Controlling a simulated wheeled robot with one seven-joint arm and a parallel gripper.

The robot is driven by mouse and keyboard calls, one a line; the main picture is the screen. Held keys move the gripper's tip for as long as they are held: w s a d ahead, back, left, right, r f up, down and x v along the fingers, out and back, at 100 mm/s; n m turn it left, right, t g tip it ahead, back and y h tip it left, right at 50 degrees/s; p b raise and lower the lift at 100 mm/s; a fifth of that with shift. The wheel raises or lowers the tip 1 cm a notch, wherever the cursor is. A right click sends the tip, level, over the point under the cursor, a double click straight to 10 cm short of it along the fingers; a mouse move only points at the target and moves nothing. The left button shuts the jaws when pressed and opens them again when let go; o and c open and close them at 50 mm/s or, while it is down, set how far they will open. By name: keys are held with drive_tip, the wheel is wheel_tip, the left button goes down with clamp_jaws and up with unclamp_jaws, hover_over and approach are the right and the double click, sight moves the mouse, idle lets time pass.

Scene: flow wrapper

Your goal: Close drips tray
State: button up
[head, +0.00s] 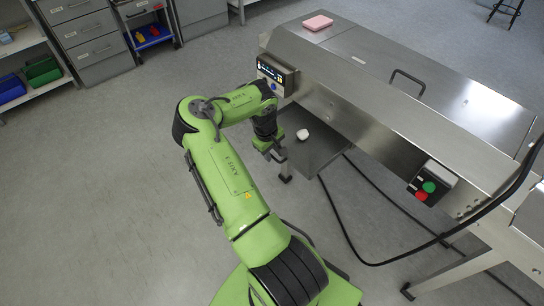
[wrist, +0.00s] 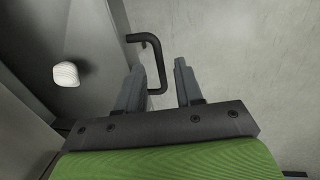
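The drips tray (head: 318,150) is a flat grey metal tray low under the wrapper's body, sticking out toward my arm. A small white lump (head: 303,134) lies on it. In the wrist view the tray (wrist: 105,35) is at the left, with the white lump (wrist: 66,74) on it and a black bar handle (wrist: 156,62) on its edge. My gripper (wrist: 158,70) is open, and the handle's bar shows between its two fingers, with a gap to the right finger. In the head view my gripper (head: 275,153) is at the tray's near left edge, and the handle is hidden there.
The wrapper's steel body (head: 390,90) stands above the tray, with a display panel (head: 272,75) and a red and green button box (head: 431,184). A black cable (head: 345,225) runs over the floor at the right. The floor at the left is clear.

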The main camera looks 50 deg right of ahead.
drive_tip(key=shift+d+f, duration=0.1)
drive_tip(key=shift+f, duration=0.45)
drive_tip(key=shift+r, duration=0.1)
clamp_jaws()
idle(0.9)
